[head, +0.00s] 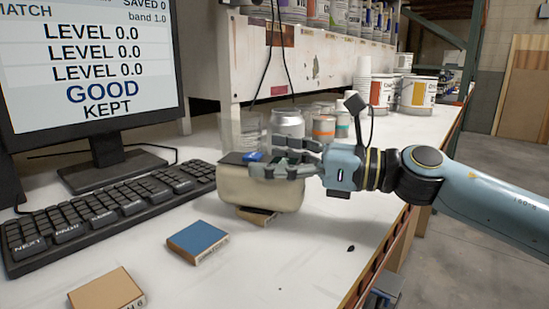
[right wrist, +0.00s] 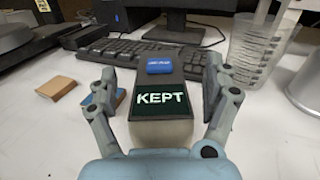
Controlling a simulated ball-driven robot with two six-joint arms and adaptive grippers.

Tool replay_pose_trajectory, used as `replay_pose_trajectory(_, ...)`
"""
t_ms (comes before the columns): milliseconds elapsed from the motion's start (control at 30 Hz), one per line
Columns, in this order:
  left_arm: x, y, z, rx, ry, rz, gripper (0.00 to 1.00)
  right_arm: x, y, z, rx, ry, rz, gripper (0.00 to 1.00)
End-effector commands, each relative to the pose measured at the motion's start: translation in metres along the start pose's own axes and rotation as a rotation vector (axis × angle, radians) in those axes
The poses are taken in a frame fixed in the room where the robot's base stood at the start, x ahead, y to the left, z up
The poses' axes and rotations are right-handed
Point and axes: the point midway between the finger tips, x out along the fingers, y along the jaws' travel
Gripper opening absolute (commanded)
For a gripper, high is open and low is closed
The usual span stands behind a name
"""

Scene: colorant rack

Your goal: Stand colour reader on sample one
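The colour reader (head: 262,188) is a beige box with a dark top and a blue button. It stands upright on a tan sample block (head: 256,215), whose edge shows under its base. I cannot read that block's number. In the right wrist view the reader's screen (right wrist: 161,99) says KEPT. My right gripper (head: 292,158) has one finger on each side of the reader; in the right wrist view the gripper (right wrist: 161,75) shows gaps between fingers and reader, so it is open around it. My left gripper is out of view.
A blue sample block (head: 197,240) and a tan one (head: 107,289) lie in front. The keyboard (head: 105,210) and monitor (head: 90,65) are at left. A clear beaker (head: 240,132), a metal can (head: 288,123) and small jars stand behind the reader. The table's right edge is near my arm.

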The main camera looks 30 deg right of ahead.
Motion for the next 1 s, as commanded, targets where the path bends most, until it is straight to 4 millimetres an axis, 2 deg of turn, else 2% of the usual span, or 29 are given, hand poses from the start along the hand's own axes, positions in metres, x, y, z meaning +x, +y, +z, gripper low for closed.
replay_pose_trajectory(367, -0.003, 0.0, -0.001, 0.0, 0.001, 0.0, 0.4, -0.001, 0.0, 0.004, -0.001, 0.0, 0.001, 0.88)
replay_pose_trajectory(633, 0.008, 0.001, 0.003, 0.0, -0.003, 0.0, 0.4, -0.024, 0.0, -0.001, -0.001, 0.008, 0.002, 0.88)
replay_pose_trajectory(967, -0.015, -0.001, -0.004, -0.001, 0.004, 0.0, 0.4, -0.05, 0.0, 0.005, 0.002, 0.004, -0.001, 0.88)
replay_pose_trajectory(1000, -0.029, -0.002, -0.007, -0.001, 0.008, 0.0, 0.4, -0.056, 0.0, 0.009, 0.004, 0.005, -0.002, 0.88)
